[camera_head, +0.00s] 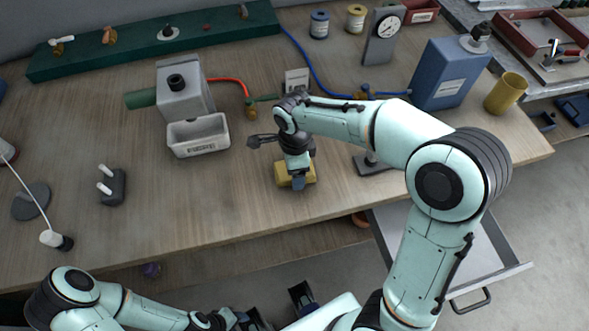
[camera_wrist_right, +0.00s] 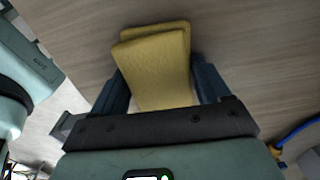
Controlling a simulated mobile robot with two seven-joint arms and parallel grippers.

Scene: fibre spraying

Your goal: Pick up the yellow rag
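The yellow rag (camera_head: 283,174) is a folded, thick piece on the wooden table, near the table's front edge in the head view. My right gripper (camera_head: 297,177) points down over it, with one blue finger in front of the rag. In the right wrist view the rag (camera_wrist_right: 158,65) lies between the two blue fingers (camera_wrist_right: 160,85) and fills nearly all the gap. Whether the fingers press on it or only stand beside it cannot be told. I see no clear gap between rag and table. My left gripper (camera_head: 278,308) is low at the bottom edge, fingers apart and empty.
A grey device with a white bin (camera_head: 198,136) stands left of the rag. A blue canister (camera_head: 449,75) and yellow cup (camera_head: 505,92) stand at the right. An open drawer (camera_head: 494,254) juts out below the table's front edge.

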